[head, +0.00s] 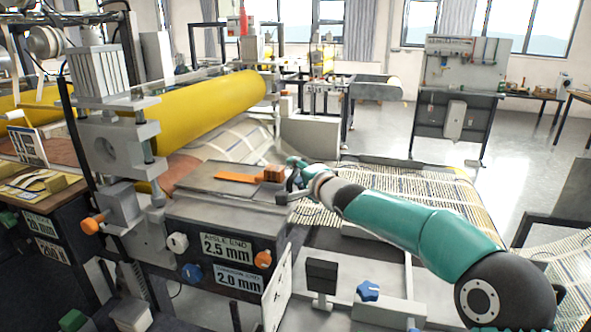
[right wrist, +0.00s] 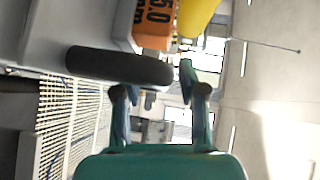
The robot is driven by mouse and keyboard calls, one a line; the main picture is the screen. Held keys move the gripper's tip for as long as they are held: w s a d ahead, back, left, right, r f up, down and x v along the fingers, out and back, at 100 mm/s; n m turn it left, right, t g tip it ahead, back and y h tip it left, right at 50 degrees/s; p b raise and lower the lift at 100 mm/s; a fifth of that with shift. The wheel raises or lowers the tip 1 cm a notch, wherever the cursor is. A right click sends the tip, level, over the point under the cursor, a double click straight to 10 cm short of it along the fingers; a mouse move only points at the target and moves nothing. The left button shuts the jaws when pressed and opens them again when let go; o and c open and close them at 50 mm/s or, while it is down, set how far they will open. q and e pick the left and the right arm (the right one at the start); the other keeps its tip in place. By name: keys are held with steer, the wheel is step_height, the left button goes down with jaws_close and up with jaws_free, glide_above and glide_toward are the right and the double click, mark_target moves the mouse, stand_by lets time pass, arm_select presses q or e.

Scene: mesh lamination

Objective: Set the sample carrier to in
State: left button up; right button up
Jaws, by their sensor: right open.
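I cannot single out the sample carrier for certain. A flat orange piece (head: 237,177) and an orange block (head: 273,174) lie on the grey top of the machine housing (head: 205,205). In the right wrist view the orange block (right wrist: 155,22) shows black print reading 5.0. My right gripper (head: 292,176) is at the right end of the housing, just right of the orange block. In the right wrist view its fingers (right wrist: 157,80) are apart, and a dark rounded bar (right wrist: 118,66) shows in front of the left finger. I cannot tell whether they touch. My left gripper is out of view.
A yellow roller (head: 210,105) hangs over woven mesh behind the housing. Plates reading 2.5 mm (head: 226,247) and 2.0 mm (head: 239,281) sit on its front, with orange, white and blue knobs nearby. A blue knob (head: 368,291) stands below my right arm.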

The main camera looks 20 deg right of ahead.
steer(key=shift+w, duration=0.1)
jaws_close()
